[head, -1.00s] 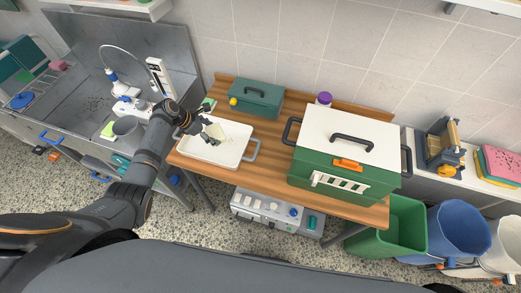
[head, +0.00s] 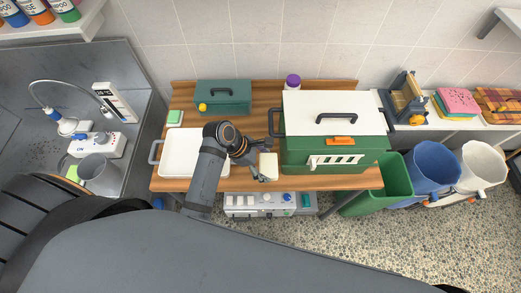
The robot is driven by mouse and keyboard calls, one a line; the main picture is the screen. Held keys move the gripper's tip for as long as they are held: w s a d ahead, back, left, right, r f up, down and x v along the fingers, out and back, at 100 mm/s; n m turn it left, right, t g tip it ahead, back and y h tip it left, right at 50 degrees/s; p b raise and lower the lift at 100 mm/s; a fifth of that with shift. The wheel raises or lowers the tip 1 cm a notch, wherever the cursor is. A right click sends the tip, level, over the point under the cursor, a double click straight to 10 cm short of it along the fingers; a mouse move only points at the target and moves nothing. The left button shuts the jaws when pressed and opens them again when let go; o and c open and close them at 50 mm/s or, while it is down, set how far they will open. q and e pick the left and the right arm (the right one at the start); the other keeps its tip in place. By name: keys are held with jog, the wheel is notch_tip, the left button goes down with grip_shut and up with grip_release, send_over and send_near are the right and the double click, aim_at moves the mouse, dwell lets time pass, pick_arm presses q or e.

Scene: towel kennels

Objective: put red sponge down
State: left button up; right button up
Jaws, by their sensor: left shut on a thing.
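My left gripper (head: 262,156) is shut on a pale cream block (head: 268,168). It holds the block at the table's front part, between the white tray (head: 180,153) and the green kennel box with a white lid (head: 334,103). I cannot tell whether the block touches the tabletop (head: 264,98). No red sponge is clear in view; the held block looks cream, not red. My left forearm covers the tray's right part. My right gripper is not in view.
A purple-capped bottle (head: 292,81) stands behind the kennel. Green (head: 395,175) and blue (head: 433,165) bins stand right of the table. A sink with a grey cup (head: 98,172) is left.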

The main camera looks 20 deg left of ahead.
pick_arm(q)
jog(key=w+a+f+b, duration=0.1)
jog(key=w+a+f, duration=0.1)
jog(key=w+f, duration=0.1)
jog(key=w+a+f+b, duration=0.2)
jog(key=w+f, duration=0.1)
jog(key=w, duration=0.1)
jog(key=w+a+f+b, duration=0.2)
jog(key=w+f, duration=0.1)
jog(key=w, duration=0.1)
jog(key=shift+w+a+f, duration=0.2)
jog(key=shift+f, duration=0.15)
jog(key=shift+w+r, duration=0.1)
jog(key=shift+r, duration=0.1)
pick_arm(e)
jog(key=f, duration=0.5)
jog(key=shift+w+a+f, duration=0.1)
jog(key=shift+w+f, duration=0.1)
pick_arm(q)
jog(key=f+b, duration=0.2)
jog(key=b, duration=0.1)
jog(key=f+b, duration=0.2)
jog(key=b, duration=0.2)
jog(key=shift+w+a+f, duration=0.1)
jog(key=shift+w+a, duration=0.1)
jog(key=shift+s+r, duration=0.1)
jog(key=shift+r, duration=0.15)
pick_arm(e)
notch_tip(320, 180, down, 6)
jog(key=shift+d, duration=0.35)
